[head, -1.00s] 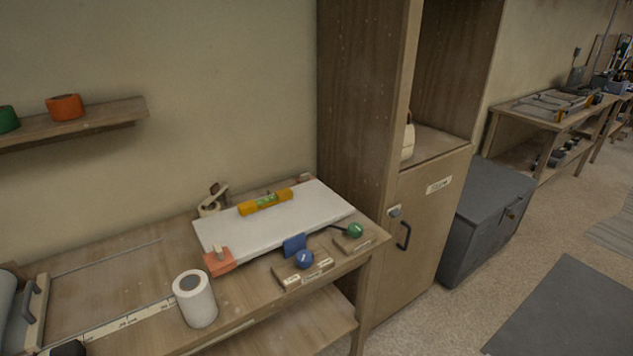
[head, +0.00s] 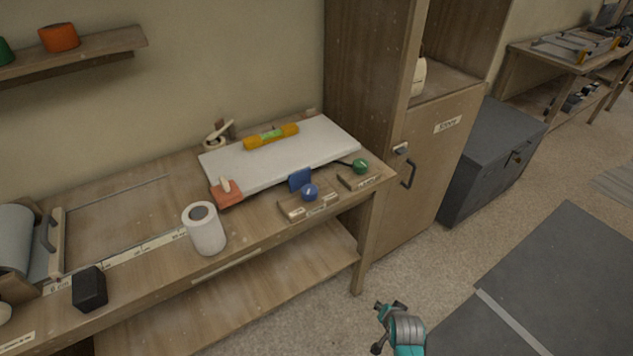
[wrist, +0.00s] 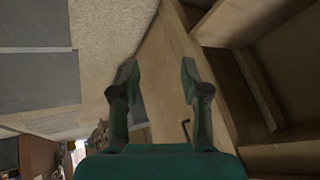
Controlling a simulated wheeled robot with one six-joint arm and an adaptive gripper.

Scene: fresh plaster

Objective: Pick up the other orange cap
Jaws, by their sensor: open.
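An orange cap-like piece (head: 227,190) sits at the front left corner of the white board (head: 325,142) on the workbench, with a pale part standing on it. A small pinkish-orange piece (head: 309,113) shows at the board's back right corner, too small to make out surely. My gripper (head: 381,327) is low in front of the bench's right end, over the floor and well away from both. In the wrist view my gripper (wrist: 158,72) is open with nothing between its fingers, and no orange piece shows there.
A yellow level (head: 271,137) lies on the board. A white roll (head: 204,230), a blue knob (head: 309,191), a green knob (head: 361,166) and a black block (head: 89,289) are on the bench. An orange roll (head: 59,38) is on the wall shelf. A tall cabinet (head: 365,90) borders the bench.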

